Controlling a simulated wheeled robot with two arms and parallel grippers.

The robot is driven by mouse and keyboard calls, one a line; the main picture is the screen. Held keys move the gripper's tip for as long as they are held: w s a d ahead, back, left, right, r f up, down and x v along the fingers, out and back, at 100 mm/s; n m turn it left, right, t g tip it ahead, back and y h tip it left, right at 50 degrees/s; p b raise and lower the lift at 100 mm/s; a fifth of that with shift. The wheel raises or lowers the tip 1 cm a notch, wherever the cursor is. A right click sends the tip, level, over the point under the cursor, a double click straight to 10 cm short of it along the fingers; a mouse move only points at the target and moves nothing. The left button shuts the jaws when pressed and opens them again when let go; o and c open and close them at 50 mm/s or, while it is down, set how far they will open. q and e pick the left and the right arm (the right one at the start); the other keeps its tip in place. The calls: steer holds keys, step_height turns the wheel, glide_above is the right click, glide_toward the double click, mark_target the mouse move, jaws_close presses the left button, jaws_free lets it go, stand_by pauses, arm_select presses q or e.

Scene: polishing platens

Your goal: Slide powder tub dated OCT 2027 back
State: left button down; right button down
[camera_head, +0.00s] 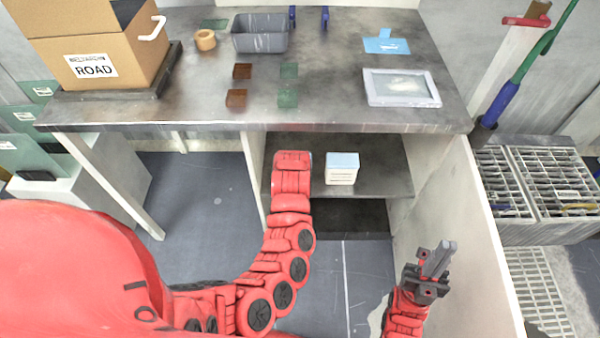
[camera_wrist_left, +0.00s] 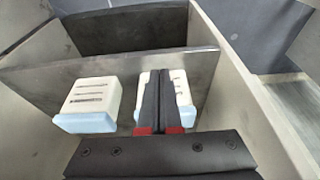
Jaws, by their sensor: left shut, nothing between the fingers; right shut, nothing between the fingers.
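A white tub with a pale blue lid (camera_head: 342,161) stands on the shelf under the worktop. The left wrist view shows two such tubs side by side, one at left (camera_wrist_left: 88,104) and one at right (camera_wrist_left: 184,98). Their label print is too small to read, so I cannot tell which says OCT 2027. My left gripper (camera_wrist_left: 162,78) is shut and empty, its fingers across the right tub in that view and partly hiding it; contact is unclear. In the head view my left arm hides that gripper. My right gripper (camera_head: 447,246) is shut and empty, low at right, away from the shelf.
The shelf (camera_head: 388,178) lies between two upright panels below the worktop (camera_head: 330,112). On the worktop are a grey bin (camera_head: 260,46), a framed tray (camera_head: 400,98) and small square pieces. A cardboard box (camera_head: 110,28) stands at left, file racks (camera_head: 505,205) at right.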

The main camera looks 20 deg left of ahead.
arm_select(q)
steer(key=x, duration=0.3)
steer(key=w+b+x, duration=0.1)
steer(key=x, duration=0.3)
steer(key=w+x, duration=0.1)
steer(key=x, duration=0.2)
steer(key=shift+a+b, duration=0.3)
steer(key=shift+b, duration=0.1)
steer(key=shift+w, duration=0.3)
steer(key=shift+w+a+b, duration=0.2)
steer(key=shift+w+b, duration=0.3)
steer(key=shift+w, duration=0.15)
steer(key=shift+r, duration=0.1)
